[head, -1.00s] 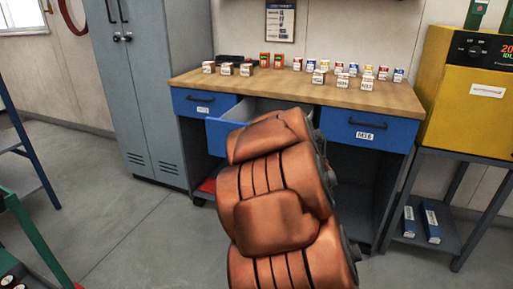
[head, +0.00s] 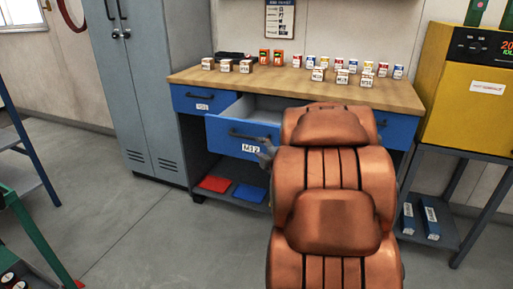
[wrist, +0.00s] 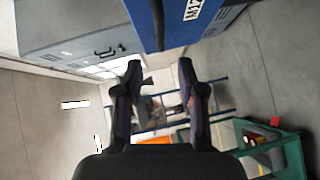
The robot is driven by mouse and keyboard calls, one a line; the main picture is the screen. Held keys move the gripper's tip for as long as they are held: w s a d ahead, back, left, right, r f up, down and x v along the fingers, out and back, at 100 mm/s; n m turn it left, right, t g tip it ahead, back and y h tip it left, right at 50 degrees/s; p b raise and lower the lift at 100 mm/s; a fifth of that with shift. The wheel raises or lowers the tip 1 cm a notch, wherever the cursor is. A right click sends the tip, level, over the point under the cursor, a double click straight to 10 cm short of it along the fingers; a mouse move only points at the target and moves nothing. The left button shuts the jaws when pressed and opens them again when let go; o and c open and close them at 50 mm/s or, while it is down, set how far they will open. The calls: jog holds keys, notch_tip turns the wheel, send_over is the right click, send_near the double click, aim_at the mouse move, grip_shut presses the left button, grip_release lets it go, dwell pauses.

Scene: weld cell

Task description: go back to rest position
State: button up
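My orange-brown arm fills the lower middle of the head view, in front of the workbench. My gripper (wrist: 160,82) shows in the wrist view with its two dark fingers apart and nothing between them. In the head view it is mostly hidden behind the arm; a small grey part shows close to the open drawer's front. That blue drawer (head: 232,137) stands pulled out from the bench, and its label looks like M12. In the wrist view its blue front (wrist: 155,22) is at the top, beyond the fingers. I cannot tell whether the gripper touches it.
The wooden bench top (head: 215,77) carries several small boxes and cans. A grey cabinet (head: 150,90) stands left, a yellow machine (head: 470,95) right on a grey stand. A green frame (head: 38,240) is at lower left. The floor (head: 140,225) between is clear.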

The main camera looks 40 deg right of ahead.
dwell(0.3)
jog(key=s+a+f+m+g+y, duration=0.1)
jog(key=s+a+f+m+g, duration=0.45)
jog(key=a, duration=0.25)
jog(key=s+a+f+m+g, duration=0.4)
jog(key=s+a+m+g, duration=0.15)
jog(key=a, duration=0.25)
jog(key=s+a+m+g+y, duration=0.2)
jog(key=s+a+g+y, duration=0.35)
jog(key=s+a, duration=1.3)
notch_tip(320, 180, up, 25)
jog(key=s+d+h+p, duration=0.1)
jog(key=s+d+p, duration=0.1)
jog(key=p, duration=2.1)
jog(key=shift+s+f+g+h+p, duration=0.15)
jog(key=shift+s+g+h+p, duration=0.2)
jog(key=shift+g, duration=0.1)
jog(key=shift+d, duration=0.1)
